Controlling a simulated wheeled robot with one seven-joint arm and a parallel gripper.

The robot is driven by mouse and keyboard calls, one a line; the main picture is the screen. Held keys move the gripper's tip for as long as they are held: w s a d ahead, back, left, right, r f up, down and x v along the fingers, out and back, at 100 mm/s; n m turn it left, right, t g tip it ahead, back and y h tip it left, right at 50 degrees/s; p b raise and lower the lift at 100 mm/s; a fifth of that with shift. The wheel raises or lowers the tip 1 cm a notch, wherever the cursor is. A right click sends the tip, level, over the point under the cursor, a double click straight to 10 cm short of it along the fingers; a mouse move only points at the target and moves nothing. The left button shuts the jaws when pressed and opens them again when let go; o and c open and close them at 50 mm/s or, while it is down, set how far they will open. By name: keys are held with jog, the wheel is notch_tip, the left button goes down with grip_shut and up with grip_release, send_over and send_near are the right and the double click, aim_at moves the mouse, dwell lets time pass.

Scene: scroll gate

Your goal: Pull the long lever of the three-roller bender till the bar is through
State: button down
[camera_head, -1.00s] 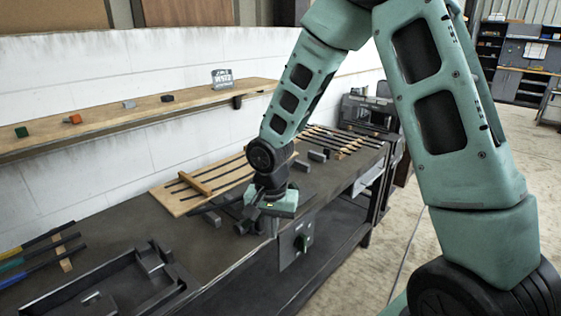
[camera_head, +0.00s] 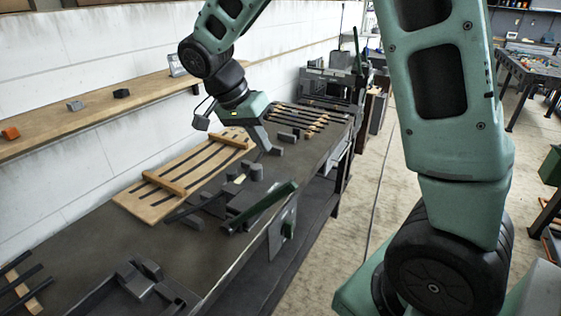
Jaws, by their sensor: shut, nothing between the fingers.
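The three-roller bender (camera_head: 240,200) is a dark machine at the bench's front edge, with short round rollers on top. Its long lever (camera_head: 262,207) has a green grip and slants from lower left to upper right, over the bench edge. A dark bar (camera_head: 190,209) lies at the bender's left side; how far it is in the rollers I cannot tell. My gripper (camera_head: 275,150) is shut and empty. It hangs beyond the bender in the picture, above and apart from the lever, and covers part of the bench behind.
A slatted wooden rack (camera_head: 150,203) with dark bars lies left of the bender. More bars (camera_head: 305,115) lie at the bench's far end. A dark tray-like fixture (camera_head: 135,285) is at the near end. A wall shelf (camera_head: 100,108) runs behind. The floor at right is partly clear.

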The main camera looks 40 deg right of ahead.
aim_at(294, 183)
jog(key=s+d+f+p, duration=0.1)
jog(key=f, duration=0.1)
jog(key=s+f, duration=0.1)
jog(key=f, duration=0.1)
jog(key=s+d+f+p, duration=0.1)
jog(key=f, duration=0.1)
jog(key=shift+s+d+f+p, duration=0.2)
jog(key=shift+s+d+p, duration=0.1)
jog(key=shift+p, duration=0.05)
jog(key=shift+s+d+f+b, duration=0.1)
jog(key=shift+s+f+b, duration=0.15)
jog(key=shift+f+b, duration=0.25)
jog(key=s+b, duration=0.1)
jog(key=s+f+b, duration=0.1)
jog(key=shift+s+d+f+b, duration=0.15)
jog(key=shift+d+f+b, duration=0.15)
jog(key=shift+d, duration=0.1)
jog(key=shift+s+d, duration=0.1)
jog(key=shift+s, duration=0.15)
